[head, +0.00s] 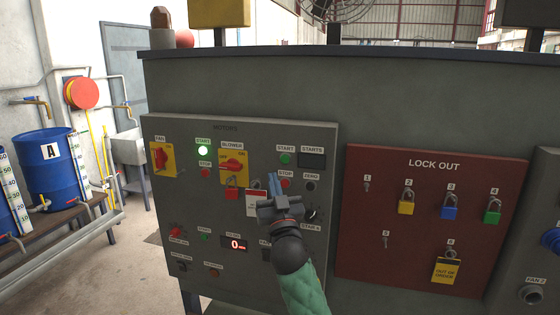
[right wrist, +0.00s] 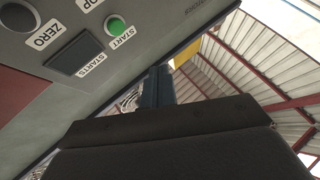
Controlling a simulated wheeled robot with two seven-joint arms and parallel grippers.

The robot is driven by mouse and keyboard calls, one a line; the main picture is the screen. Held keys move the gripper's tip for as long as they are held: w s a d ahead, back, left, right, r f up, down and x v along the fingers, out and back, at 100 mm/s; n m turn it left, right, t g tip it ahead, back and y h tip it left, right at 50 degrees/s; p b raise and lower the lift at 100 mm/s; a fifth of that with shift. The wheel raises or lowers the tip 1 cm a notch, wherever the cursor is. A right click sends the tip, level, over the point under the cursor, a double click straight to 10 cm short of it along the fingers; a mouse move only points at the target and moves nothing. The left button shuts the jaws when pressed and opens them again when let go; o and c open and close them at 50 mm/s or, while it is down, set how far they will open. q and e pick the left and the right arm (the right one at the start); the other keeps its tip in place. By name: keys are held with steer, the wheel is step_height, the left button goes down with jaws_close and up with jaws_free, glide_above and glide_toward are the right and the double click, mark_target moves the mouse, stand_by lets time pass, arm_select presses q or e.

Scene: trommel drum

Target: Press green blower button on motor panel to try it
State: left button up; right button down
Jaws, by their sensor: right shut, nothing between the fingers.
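The grey motor panel (head: 330,215) stands ahead of me. To the right of the red-on-yellow blower switch (head: 232,166) is an unlit green START button (head: 286,158), with a red STOP button (head: 286,183) below it. The green button also shows at the top of the right wrist view (right wrist: 115,26). My right gripper (head: 274,181) is shut and empty, its fingertips pointing up, just lower left of the green button in the head view. In the right wrist view its fingers (right wrist: 157,87) appear apart from the button. Whether they touch the panel I cannot tell. My left gripper is not in view.
A lit green button (head: 203,150) sits by the fan switch (head: 162,158). A red padlock (head: 232,182) and a white-and-red tag (head: 252,203) hang under the blower switch. The red lock-out board (head: 420,250) is at right. A blue barrel (head: 45,170) stands at left.

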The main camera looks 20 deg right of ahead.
mark_target(285, 159)
steer(key=w+d, duration=0.1)
steer(key=w, duration=0.1)
steer(key=w+d, duration=0.3)
steer(key=w, duration=0.2)
steer(key=shift+w+d+r, duration=0.1)
steer(key=shift+d+r, duration=0.25)
steer(key=shift+r, duration=0.05)
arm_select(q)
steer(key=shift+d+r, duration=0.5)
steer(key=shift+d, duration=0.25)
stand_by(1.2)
